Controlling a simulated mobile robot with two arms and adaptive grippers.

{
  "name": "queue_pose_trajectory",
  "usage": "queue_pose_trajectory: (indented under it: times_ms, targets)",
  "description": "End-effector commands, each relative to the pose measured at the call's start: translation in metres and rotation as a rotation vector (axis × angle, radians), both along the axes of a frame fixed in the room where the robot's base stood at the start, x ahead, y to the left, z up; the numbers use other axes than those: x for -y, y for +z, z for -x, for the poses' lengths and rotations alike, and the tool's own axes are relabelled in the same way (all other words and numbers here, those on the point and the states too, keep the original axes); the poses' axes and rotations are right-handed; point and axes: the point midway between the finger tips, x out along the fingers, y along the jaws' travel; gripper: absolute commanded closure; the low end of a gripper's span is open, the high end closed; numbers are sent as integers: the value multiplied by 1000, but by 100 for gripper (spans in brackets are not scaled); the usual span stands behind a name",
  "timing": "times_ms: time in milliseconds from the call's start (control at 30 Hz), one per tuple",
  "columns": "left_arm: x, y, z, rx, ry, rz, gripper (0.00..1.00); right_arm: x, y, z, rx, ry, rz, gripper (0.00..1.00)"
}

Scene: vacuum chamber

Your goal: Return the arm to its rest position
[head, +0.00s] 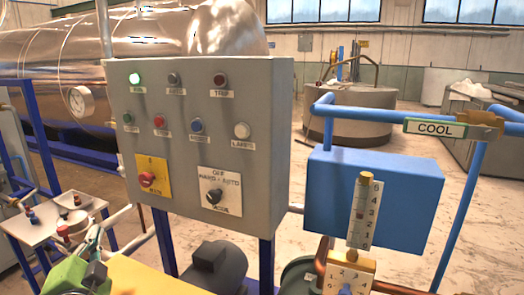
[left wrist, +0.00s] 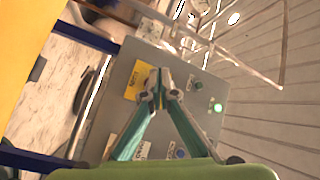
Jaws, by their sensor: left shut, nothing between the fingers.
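My left gripper (head: 95,238) is low at the left in the head view, with a green body and grey-teal fingers. Its fingers meet at the tips in the left wrist view (left wrist: 160,88), shut with nothing between them. In the head view it is left of and below the grey control panel (head: 258,140), apparently apart from it. In the left wrist view the panel (left wrist: 135,72) lies tilted behind the fingers. The panel's green lamp (head: 135,78) is lit. A red knob (head: 147,179) sits on a yellow plate and a black selector (head: 213,196) on a white plate. My right gripper is not in view.
A small table (head: 35,226) with valves stands at the left near my gripper. A steel tank (head: 170,45) is behind the panel. A blue box (head: 375,200), blue pipes and a COOL sign (head: 435,128) are at the right. Open floor lies behind.

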Motion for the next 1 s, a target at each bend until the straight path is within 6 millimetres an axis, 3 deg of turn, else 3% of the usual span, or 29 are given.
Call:
queue_pose_trajectory:
  times_ms: [33,200,300,400,600,833,1000]
  targets:
    - [6,-32,9,-64,5,72,100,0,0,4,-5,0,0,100]
    - [33,-146,60,-324,48,344,100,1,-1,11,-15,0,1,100]
    - [57,-205,103,-485,81,495,100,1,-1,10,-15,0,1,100]
    - [83,-251,150,-636,118,629,100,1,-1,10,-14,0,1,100]
    - [128,-304,230,-872,179,821,100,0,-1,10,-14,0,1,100]
    - [173,-330,309,-1089,238,984,100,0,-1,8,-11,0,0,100]
    - [171,-382,292,-1096,244,966,100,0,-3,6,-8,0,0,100]
